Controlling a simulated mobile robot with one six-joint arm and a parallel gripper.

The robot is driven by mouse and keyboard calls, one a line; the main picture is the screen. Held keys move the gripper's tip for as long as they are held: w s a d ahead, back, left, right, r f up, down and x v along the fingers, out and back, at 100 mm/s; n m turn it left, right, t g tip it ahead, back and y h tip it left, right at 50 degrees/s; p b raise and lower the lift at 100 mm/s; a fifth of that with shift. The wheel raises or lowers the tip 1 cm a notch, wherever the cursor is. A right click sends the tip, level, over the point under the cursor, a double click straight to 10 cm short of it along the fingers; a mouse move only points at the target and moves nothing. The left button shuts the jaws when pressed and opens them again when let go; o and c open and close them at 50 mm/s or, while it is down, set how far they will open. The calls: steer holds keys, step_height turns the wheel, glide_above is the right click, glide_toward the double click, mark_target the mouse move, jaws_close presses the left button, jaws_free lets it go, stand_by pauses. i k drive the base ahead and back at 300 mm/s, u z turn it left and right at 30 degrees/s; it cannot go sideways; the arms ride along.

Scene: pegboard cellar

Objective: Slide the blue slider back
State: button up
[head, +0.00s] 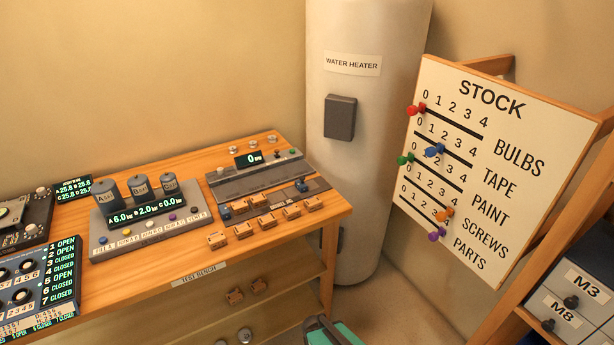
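A blue slider peg (434,150) sits on the second slot of the white STOCK board (545,140), the row that lines up with TAPE. A red peg (416,109) is at the left end of the top row. A green peg (404,160) is at the left end of the third row. Orange (444,215) and purple (437,235) pegs are toward the right ends of the lower rows. Small dark blue parts (301,185) also show on the bench device. My gripper is not in view.
A white water heater (365,60) stands between bench and board. Drawers (575,300) are below the board. A green object (335,333) is at the bottom edge.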

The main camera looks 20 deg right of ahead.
mark_target(301, 185)
steer(key=z, duration=0.3)
steer(key=i, duration=0.55)
steer(key=u, duration=4.8)
steer(key=i, duration=0.15)
steer(key=z, duration=3.05)
steer(key=i, duration=0.35)
steer(key=u, duration=0.1)
